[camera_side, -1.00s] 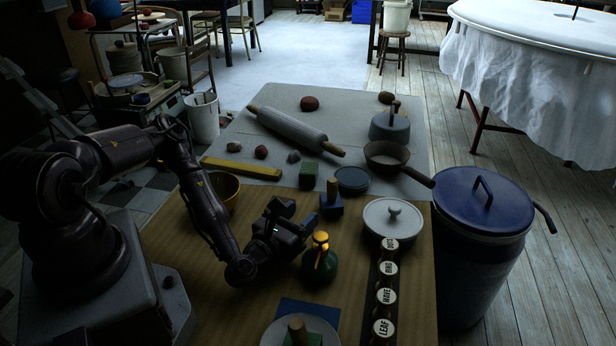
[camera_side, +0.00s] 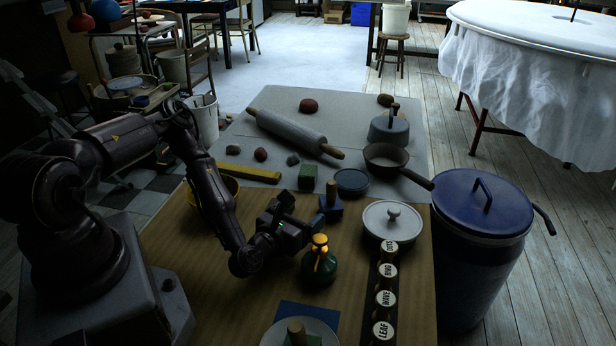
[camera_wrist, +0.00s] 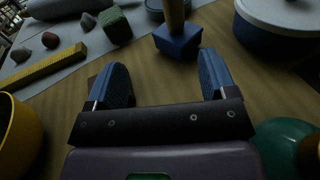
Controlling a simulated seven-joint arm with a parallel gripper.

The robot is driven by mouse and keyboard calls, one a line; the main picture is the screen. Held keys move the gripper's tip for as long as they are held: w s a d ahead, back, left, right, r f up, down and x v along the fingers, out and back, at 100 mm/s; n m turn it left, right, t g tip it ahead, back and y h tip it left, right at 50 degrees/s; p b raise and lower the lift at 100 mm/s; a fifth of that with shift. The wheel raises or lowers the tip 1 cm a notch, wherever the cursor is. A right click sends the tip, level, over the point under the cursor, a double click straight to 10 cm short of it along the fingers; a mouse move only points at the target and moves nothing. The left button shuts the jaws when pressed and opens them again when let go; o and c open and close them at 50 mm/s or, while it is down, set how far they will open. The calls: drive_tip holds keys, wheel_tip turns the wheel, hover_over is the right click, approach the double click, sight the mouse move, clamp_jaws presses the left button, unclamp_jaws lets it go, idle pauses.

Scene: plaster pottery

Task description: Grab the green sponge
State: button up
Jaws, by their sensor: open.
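The green sponge (camera_side: 307,177) is a small dark green block on the grey cloth, near its front edge. In the wrist view it shows at the upper left (camera_wrist: 115,26), ahead of my left finger. My gripper (camera_side: 302,219) is above the wooden table, in front of the sponge and apart from it. The two blue-padded fingers (camera_wrist: 163,70) are spread with nothing between them.
A blue block with a wooden handle (camera_side: 331,209) stands just beyond my fingers. A green bottle with a yellow top (camera_side: 320,265) is close beside my gripper. A yellow bar (camera_side: 249,172), a blue round dish (camera_side: 351,182) and a lidded pot (camera_side: 392,219) stand around the sponge.

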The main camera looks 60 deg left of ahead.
sight(307, 173)
drive_tip(key=w+a+g, duration=0.1)
drive_tip(key=w+a+r+n+g+y, duration=0.1)
drive_tip(key=g, duration=0.1)
drive_tip(key=shift+a+r+n, duration=0.15)
drive_tip(key=shift+a+n, duration=0.15)
drive_tip(key=a+r+n+g+y, duration=0.1)
drive_tip(key=r+n+g, duration=0.1)
drive_tip(key=shift+a+r+n+y, duration=0.15)
drive_tip(key=shift+n+y, duration=0.15)
drive_tip(key=shift+y, duration=0.1)
drive_tip(key=shift+s+a+r+n+g+y, duration=0.1)
drive_tip(key=shift+r+n+g+y, duration=0.2)
drive_tip(key=shift+r+n+g, duration=0.15)
drive_tip(key=shift+a+f, duration=0.1)
drive_tip(key=shift+a, duration=0.15)
drive_tip(key=shift+g, duration=0.25)
drive_tip(key=x, duration=1.2)
drive_tip(key=shift+w+f, duration=0.2)
drive_tip(key=shift+w, duration=0.1)
drive_tip(key=c, duration=1)
drive_tip(key=shift+r, duration=0.15)
